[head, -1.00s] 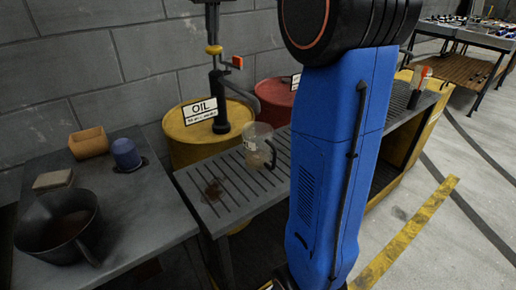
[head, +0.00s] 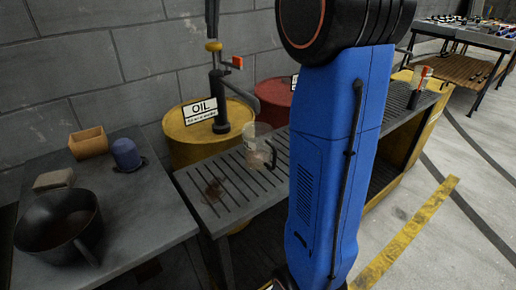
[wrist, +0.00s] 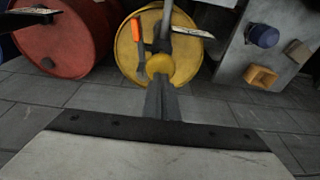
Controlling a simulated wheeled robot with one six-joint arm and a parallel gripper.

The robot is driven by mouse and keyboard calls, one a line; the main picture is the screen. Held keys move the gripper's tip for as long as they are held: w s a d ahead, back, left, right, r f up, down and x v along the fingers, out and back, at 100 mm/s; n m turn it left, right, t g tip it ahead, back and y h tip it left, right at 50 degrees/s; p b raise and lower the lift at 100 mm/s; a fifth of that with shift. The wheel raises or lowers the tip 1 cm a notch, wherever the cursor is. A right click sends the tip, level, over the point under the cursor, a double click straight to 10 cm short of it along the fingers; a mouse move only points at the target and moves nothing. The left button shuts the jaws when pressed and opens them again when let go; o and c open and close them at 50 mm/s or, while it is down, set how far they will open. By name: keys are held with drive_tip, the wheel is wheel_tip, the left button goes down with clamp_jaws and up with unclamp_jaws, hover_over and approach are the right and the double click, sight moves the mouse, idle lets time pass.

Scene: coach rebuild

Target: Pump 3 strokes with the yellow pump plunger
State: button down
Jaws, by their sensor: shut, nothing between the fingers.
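The yellow pump plunger knob (head: 213,46) tops the dark pump (head: 219,100) on the yellow oil drum (head: 178,146). My gripper (head: 212,36) is shut and empty, pointing down directly above the knob. Its tips look to be at or just touching the knob's top; I cannot tell for sure. In the wrist view the shut fingers (wrist: 161,86) line up with the yellow knob (wrist: 160,65). A clear jug (head: 257,150) stands on the slatted bench below the spout; its fill level is unclear.
A red drum (head: 273,97) stands behind. My blue arm hides part of the slatted bench (head: 225,212).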

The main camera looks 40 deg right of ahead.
sight(214, 43)
drive_tip(key=shift+f, duration=3.3)
drive_tip(key=shift+r, duration=3.3)
drive_tip(key=shift+r, duration=0.1)
drive_tip(key=shift+r, duration=2.95)
